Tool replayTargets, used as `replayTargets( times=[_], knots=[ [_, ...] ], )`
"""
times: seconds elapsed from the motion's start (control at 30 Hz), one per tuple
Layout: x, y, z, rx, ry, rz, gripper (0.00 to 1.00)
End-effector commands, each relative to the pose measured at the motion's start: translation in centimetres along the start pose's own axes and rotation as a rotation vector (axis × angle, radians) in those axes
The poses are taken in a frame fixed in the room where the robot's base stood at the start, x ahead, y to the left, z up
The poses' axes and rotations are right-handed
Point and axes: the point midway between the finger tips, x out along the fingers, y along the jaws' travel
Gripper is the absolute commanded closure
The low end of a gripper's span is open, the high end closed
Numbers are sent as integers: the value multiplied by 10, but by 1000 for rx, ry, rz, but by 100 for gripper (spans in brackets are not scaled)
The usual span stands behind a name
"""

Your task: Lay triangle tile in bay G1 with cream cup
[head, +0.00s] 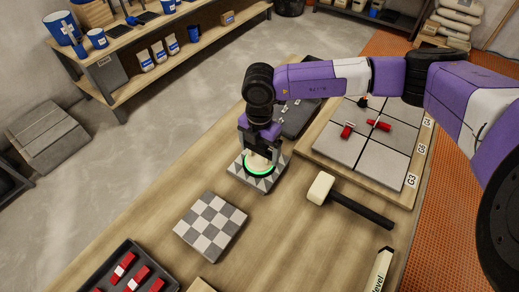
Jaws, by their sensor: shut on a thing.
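My gripper (260,150) points down and is shut on the cream cup (260,162), whose base shows a glowing green ring. The cup sits on the triangle tile (240,174), a grey and white patterned square left of the bay board. I cannot tell whether this tile rests on the bench or hangs just above it. The bay board (312,150) has a wooden rim and grey square bays, with labels G3 and G5 on its right side. I cannot make out a G1 label; my arm covers part of the board's far side.
A checkered tile (211,226) lies in front. A mallet (348,199) lies along the board's near edge. Red pieces (379,125) sit on the board. A dark tray (130,272) of red pieces and a level (381,270) are near the front. A dark slab (300,118) lies behind my gripper.

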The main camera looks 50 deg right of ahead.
Motion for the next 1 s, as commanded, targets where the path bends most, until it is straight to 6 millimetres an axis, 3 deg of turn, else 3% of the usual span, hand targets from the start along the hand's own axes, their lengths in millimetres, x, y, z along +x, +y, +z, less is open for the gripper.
replayTargets(
  times=[0.1, 0.37, 0.8, 1.0],
  knots=[
    [0, 0, 0, 0, 0, 0, 0],
    [-3, 0, 0, 0, 0, 1, 0],
    [-64, 0, 1, -1, -1, 1, 0],
    [-77, 0, 0, -1, 0, 0, 0]
  ],
)
